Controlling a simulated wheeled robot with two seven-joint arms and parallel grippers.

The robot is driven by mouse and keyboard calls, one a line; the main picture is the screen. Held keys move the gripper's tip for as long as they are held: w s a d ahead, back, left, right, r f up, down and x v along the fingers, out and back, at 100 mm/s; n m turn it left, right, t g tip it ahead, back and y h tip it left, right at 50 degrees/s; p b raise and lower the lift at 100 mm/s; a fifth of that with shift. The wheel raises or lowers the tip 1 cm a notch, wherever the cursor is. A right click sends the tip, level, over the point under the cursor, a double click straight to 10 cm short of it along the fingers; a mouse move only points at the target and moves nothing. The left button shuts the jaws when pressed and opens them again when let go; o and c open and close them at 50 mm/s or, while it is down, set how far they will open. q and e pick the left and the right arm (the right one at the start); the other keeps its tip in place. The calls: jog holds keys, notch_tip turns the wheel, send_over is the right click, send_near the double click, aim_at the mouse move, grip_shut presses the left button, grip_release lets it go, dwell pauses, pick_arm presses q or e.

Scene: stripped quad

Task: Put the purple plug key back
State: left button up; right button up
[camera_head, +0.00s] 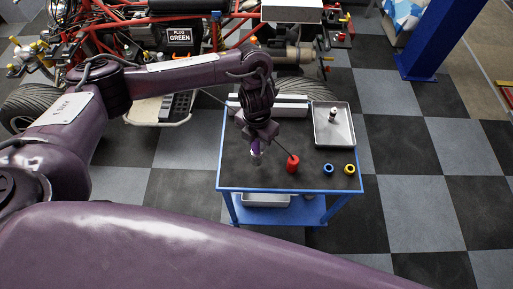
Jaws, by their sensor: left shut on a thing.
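My left gripper (260,133) hangs over the left part of the blue-framed cart's dark top. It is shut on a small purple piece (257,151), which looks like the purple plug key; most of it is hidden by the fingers. Its lower tip is pale, and I cannot tell whether it touches the top. A red key (292,164) stands on the cart just right of the gripper, with a thin dark rod slanting up-left from it toward the fingers. A blue ring-like piece (328,169) and a yellow one (350,169) sit to its right. My right gripper is out of view.
The cart (290,189) also carries a metal tray (348,138) with a small plug-like part (333,114) and a pale long block (290,108) at the back. Checkered floor is open at right.

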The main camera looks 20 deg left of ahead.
aim_at(257, 149)
pick_arm(q)
notch_tip(257, 149, down, 3)
jog(key=shift+f, duration=0.2)
jog(key=shift+f+p, duration=0.3)
jog(key=shift+f, duration=0.25)
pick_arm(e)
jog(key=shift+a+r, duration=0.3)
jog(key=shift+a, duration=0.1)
pick_arm(q)
jog(key=o, duration=0.6)
jog(key=shift+f, duration=0.15)
jog(key=o, duration=0.5)
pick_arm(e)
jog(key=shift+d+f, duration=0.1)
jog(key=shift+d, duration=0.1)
